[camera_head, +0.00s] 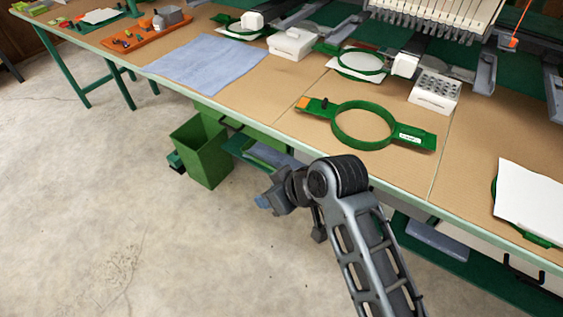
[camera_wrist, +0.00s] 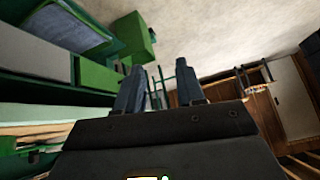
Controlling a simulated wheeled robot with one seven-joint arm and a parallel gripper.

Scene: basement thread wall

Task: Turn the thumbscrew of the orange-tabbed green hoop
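The orange-tabbed green hoop (camera_head: 365,147) lies flat on the brown-topped table. Its orange tab (camera_head: 303,103) is at the left end of its arm. A small dark knob (camera_head: 324,103), which looks like the thumbscrew, stands beside the tab, too small to see in detail. A white label is on the right arm. My gripper (camera_head: 263,202) is off the table's front edge, lower and nearer than the hoop, and not touching it. In the wrist view my gripper (camera_wrist: 159,88) shows two blue-grey fingers apart with nothing between them. The hoop is not seen there.
A blue cloth (camera_head: 208,62) lies left of the hoop. A white holed block (camera_head: 435,91) and a white box (camera_head: 291,43) stand behind. A white sheet (camera_head: 530,197) lies at right. A green bin (camera_head: 203,150) stands under the front edge. The floor at left is clear.

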